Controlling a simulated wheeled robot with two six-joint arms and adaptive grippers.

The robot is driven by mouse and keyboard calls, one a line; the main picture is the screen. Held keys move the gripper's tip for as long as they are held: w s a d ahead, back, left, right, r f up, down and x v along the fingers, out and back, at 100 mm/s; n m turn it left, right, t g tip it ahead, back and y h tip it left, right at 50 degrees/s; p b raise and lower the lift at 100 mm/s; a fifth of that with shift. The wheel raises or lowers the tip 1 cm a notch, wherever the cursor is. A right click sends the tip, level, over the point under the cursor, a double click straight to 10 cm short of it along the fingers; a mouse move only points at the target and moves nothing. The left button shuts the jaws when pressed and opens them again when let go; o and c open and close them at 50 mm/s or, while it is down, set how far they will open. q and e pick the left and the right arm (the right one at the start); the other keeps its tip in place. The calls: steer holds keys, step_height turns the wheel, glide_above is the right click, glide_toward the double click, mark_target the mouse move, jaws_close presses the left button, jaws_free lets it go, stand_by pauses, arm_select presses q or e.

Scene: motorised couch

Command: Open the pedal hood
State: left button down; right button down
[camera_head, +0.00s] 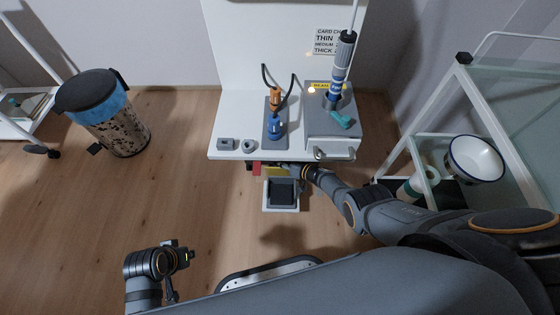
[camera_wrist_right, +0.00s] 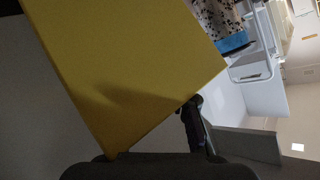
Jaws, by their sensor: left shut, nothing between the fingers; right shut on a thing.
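The pedal hood shows as a yellow panel (camera_head: 274,171) just below the front edge of the white bench, above a dark pedal (camera_head: 283,193) in a pale frame on the floor. In the right wrist view the yellow hood (camera_wrist_right: 130,65) fills much of the picture, tilted, with its lower edge at the fingers. My right gripper (camera_head: 291,169) reaches in under the bench edge and is shut on the hood; its fingertips are largely hidden in the head view. My left gripper (camera_head: 189,254) is shut and empty, low above the floor at the lower left, well apart from the hood.
The white bench (camera_head: 230,152) overhangs the hood and carries a grey box (camera_head: 318,124) and orange and blue tools. A bin (camera_head: 115,125) stands at the left. A glass-shelved trolley (camera_head: 402,165) stands close on the right. The wooden floor left of the pedal is clear.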

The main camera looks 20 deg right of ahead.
steer(key=shift+s+d+f, duration=0.3)
steer(key=shift+d+f, duration=0.15)
steer(key=shift+d, duration=0.1)
stand_by(0.4)
steer(key=c, duration=1.2)
jaws_free()
steer(key=shift+o, duration=0.2)
steer(key=shift+a, duration=0.15)
steer(key=shift+s+d+r+p, duration=0.15)
steer(key=shift+d+r+p, duration=0.1)
steer(key=shift+r+p, duration=0.35)
arm_select(q)
steer(key=s+a+f+p, duration=0.3)
steer(key=f+p, duration=0.1)
steer(key=f, duration=0.4)
steer(key=s+a+f+g+y+p, duration=0.1)
steer(key=s+a+f+p, duration=0.2)
steer(key=f, duration=0.4)
steer(key=shift+a+f+y+p, duration=0.2)
steer(key=shift+f+y+p, duration=0.15)
steer(key=shift+p, duration=0.55)
arm_select(e)
steer(key=s+d+r, duration=0.3)
steer(key=d+r, duration=0.3)
steer(key=r, duration=0.1)
steer(key=shift+s+d+r, duration=0.25)
steer(key=shift+s+r, duration=0.05)
steer(key=shift+s, duration=0.1)
